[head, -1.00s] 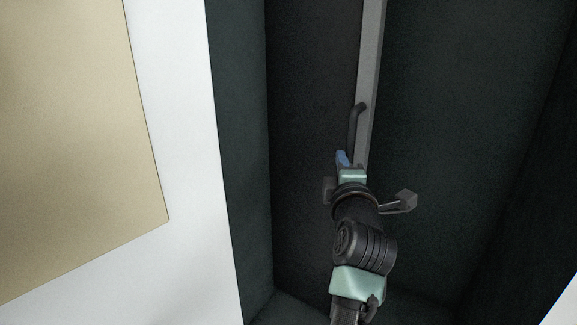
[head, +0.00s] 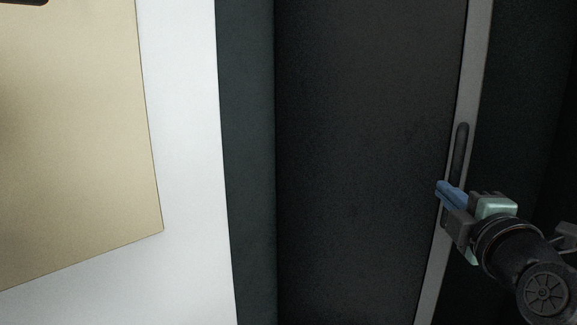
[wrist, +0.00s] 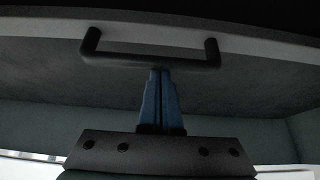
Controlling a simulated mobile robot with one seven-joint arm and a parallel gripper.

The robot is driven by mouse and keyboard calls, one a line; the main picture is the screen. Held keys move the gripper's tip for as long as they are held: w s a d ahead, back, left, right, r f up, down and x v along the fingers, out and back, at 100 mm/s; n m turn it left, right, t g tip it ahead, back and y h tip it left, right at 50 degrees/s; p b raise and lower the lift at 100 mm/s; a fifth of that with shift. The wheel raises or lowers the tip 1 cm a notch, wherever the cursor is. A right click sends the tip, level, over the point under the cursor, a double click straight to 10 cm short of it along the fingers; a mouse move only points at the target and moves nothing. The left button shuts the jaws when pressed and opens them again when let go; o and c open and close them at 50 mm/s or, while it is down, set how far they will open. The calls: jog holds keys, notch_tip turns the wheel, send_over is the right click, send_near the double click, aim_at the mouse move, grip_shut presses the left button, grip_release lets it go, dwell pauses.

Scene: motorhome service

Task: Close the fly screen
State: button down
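The fly screen is a dark mesh panel (head: 360,160) with a grey upright edge bar (head: 474,70), spanning from the dark jamb at the left to that bar. A dark handle (head: 460,150) is fixed on the bar; it also shows as a bracket in the wrist view (wrist: 110,60). My gripper (head: 447,192) is at the lower part of the handle, its blue fingers crossing the bar. In the wrist view the fingers (wrist: 158,76) lie together, with their tips at the handle's middle and partly hidden by it. I see nothing clearly clamped between them.
A white wall (head: 185,170) with a beige panel (head: 75,150) stands at the left. A dark green jamb (head: 248,170) lies between wall and mesh. Dark opening shows right of the bar, partly behind my arm.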

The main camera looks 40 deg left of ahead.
dwell(0.4)
jog(key=s+d+b, duration=0.1)
jog(key=s, duration=0.8)
jog(key=shift+s+d, duration=0.15)
jog(key=shift+d, duration=0.2)
